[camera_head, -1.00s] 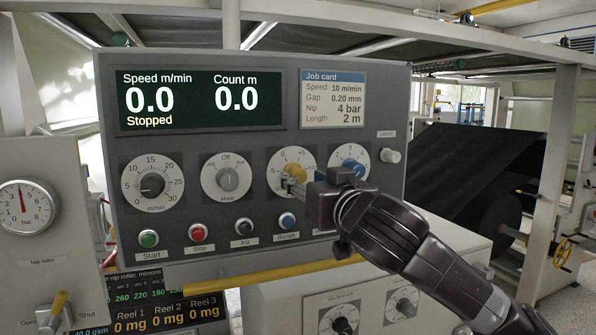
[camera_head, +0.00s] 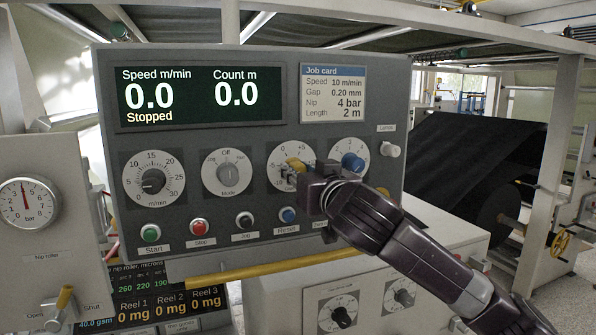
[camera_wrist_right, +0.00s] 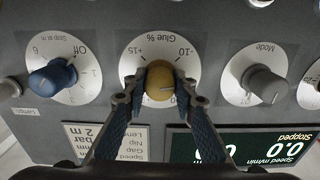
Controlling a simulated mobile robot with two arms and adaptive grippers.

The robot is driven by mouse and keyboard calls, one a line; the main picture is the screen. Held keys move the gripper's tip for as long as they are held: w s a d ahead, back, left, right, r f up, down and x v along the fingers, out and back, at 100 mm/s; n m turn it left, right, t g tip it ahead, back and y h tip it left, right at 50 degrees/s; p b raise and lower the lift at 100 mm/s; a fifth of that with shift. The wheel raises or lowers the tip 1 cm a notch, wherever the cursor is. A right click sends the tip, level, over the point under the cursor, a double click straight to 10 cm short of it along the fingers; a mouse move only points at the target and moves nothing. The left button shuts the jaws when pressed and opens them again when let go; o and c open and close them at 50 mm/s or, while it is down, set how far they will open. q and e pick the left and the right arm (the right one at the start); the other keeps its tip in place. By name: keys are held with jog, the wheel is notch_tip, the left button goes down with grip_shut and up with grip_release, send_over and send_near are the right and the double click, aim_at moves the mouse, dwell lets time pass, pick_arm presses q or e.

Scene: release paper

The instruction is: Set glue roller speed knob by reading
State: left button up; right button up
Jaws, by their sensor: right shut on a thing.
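The yellow glue knob (camera_head: 295,164) sits on a round white dial marked "Glue %" (camera_wrist_right: 174,42) on the grey control panel. My right gripper (camera_wrist_right: 159,84) is shut on this knob, with one finger on each side of it in the wrist view. In the head view the right gripper (camera_head: 290,176) covers the lower part of the knob and dial. I cannot clearly tell which mark the knob points to. The job card (camera_head: 333,93) reads Speed 10 m/min, Gap 0.20 mm, Nip 4 bar, Length 2 m. My left gripper is not in view.
The display (camera_head: 200,95) reads 0.0 m/min, 0.0 m, Stopped. A blue knob (camera_head: 352,162) is close right of the glue dial; the grey Mode knob (camera_head: 228,173) is left. Push buttons (camera_head: 198,226) line the panel below. A yellow rail (camera_head: 270,268) runs beneath.

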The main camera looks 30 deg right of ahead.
jog(key=shift+f+m+b, duration=0.15)
jog(key=shift+m+b, duration=0.8)
jog(key=shift+m, duration=0.35)
jog(key=m+b, duration=0.1)
jog(key=m, duration=0.6)
jog(key=shift+m, duration=2.3)
jog(key=o, duration=1.2)
jog(key=shift+c, duration=0.2)
jog(key=shift+d, duration=0.1)
